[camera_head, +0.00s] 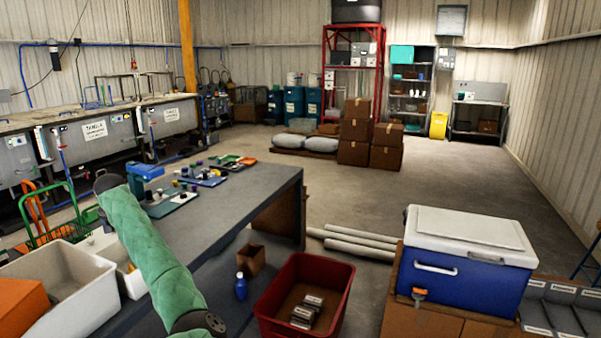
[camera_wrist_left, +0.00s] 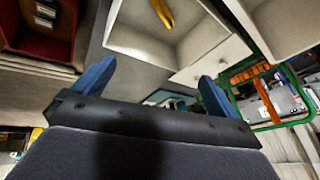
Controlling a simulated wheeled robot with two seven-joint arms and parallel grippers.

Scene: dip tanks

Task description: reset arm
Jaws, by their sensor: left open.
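My left gripper (camera_wrist_left: 156,88) shows in the left wrist view with its two blue fingers spread wide. Nothing is between the fingertips that I can see as held. Beyond them is a white tub (camera_wrist_left: 185,50) with a yellow-orange item (camera_wrist_left: 162,12) inside. In the head view a green-sleeved arm link of mine (camera_head: 150,245) slants over the near end of the dark table. The left gripper's fingers cannot be made out there. My right gripper is in neither view.
The dark table (camera_head: 235,197) carries trays of small parts. A red bin (camera_head: 335,300) with grey blocks and a blue cooler (camera_head: 462,290) stand right. Open floor (camera_head: 350,195) lies beyond.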

